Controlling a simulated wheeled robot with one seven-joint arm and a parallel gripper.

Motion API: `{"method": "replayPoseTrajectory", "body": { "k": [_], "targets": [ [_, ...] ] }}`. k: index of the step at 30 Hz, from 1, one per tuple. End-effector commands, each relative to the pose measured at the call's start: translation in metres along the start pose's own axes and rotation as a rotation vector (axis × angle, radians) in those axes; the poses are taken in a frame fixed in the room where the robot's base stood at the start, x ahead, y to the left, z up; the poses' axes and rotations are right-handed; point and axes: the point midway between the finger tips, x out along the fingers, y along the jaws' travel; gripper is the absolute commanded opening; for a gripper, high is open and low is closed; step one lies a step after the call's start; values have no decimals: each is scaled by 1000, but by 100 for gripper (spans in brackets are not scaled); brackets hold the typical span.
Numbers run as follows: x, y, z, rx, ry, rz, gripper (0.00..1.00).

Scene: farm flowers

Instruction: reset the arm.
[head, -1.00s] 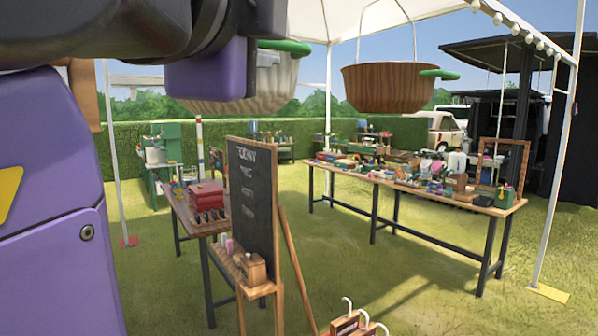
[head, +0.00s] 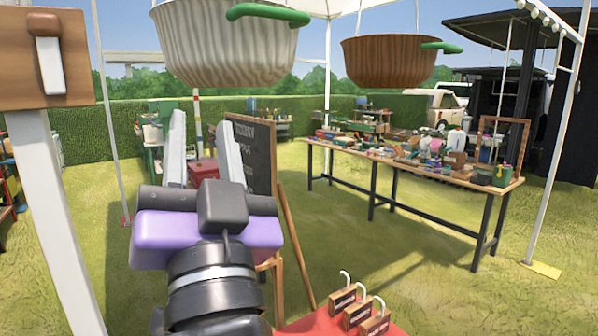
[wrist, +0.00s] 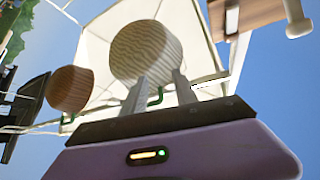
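My gripper (head: 202,140) is in the lower left-centre of the head view, with its two pale fingers pointing up and spread apart. Nothing shows between them. It also shows in the wrist view (wrist: 158,95), fingers apart in front of the canopy. A grey-white striped hanging basket (head: 228,45) with a green hook hangs above and beyond the fingertips, apart from them as far as I can tell. A brown hanging basket (head: 388,62) hangs further right. The wrist camera looks upward at both baskets.
A white post with a wooden switch board (head: 45,60) stands close on the left. A chalkboard easel (head: 252,150) is partly behind my gripper. A red surface (head: 310,325) with several hooked wooden blocks is at the bottom. A long loaded table (head: 400,165) stands right; grass between is open.

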Motion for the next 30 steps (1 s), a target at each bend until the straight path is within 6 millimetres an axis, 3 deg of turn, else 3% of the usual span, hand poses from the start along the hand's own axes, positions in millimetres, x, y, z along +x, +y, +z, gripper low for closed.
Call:
{"method": "replayPoseTrajectory", "body": {
  "k": [1, 6, 15, 22, 30],
  "targets": [
    [-18, 13, 18, -44, -23, -10, 34],
    [-72, 48, 58, -165, -71, -46, 34],
    [-183, 112, 99, -315, -168, -50, 34],
    [-272, 156, 107, -390, -259, -5, 34],
    [-376, 193, 97, -435, -389, 97, 34]
  ]
}}
